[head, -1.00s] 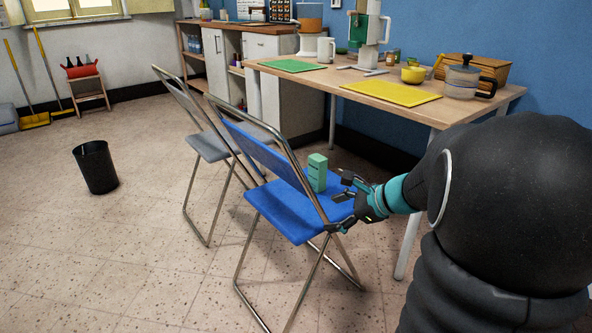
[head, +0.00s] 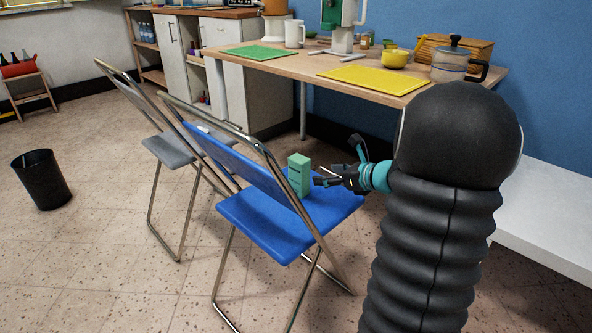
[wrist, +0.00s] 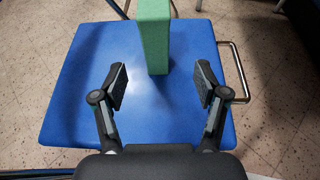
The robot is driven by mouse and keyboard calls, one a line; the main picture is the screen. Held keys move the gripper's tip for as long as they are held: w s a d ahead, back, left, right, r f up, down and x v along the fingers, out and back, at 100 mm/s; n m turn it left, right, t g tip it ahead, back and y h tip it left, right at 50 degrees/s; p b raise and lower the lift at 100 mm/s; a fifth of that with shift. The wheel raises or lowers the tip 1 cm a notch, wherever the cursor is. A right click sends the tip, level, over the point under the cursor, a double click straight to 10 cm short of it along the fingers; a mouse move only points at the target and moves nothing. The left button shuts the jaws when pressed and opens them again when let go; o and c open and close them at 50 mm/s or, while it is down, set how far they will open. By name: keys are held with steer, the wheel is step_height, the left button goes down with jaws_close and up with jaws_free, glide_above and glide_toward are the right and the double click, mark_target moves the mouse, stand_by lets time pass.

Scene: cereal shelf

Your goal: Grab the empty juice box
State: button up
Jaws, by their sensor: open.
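The juice box is a green upright carton (head: 299,175) standing on the seat of the blue folding chair (head: 262,222), close to its backrest. In the wrist view the green carton (wrist: 154,38) stands ahead of the fingers, with its top cut off by the frame edge. My gripper (head: 325,174) is just right of the carton in the head view. In the wrist view my gripper (wrist: 162,86) is open and empty, its two fingers spread wide over the blue seat (wrist: 80,95). The carton lies roughly between the finger lines, slightly beyond the tips.
A grey folding chair (head: 170,148) stands left of the blue one. The table (head: 300,68) behind holds a yellow mat (head: 375,78), a green mat (head: 262,52), a yellow cup and a glass pot (head: 452,65). A black bin (head: 42,180) stands on open floor at left.

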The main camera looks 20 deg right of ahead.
mark_target(308, 173)
steer(key=b+x, duration=0.1)
steer(key=x, duration=0.7)
steer(key=shift+w+f, duration=0.15)
steer(key=shift+w, duration=0.05)
steer(key=x, duration=0.2)
steer(key=a+x, duration=0.1)
steer(key=x, duration=0.1)
steer(key=shift+w+a+b, duration=0.1)
steer(key=shift+w+b, duration=0.05)
steer(key=shift+b, duration=0.2)
steer(key=shift+w, duration=0.3)
steer(key=c, duration=1)
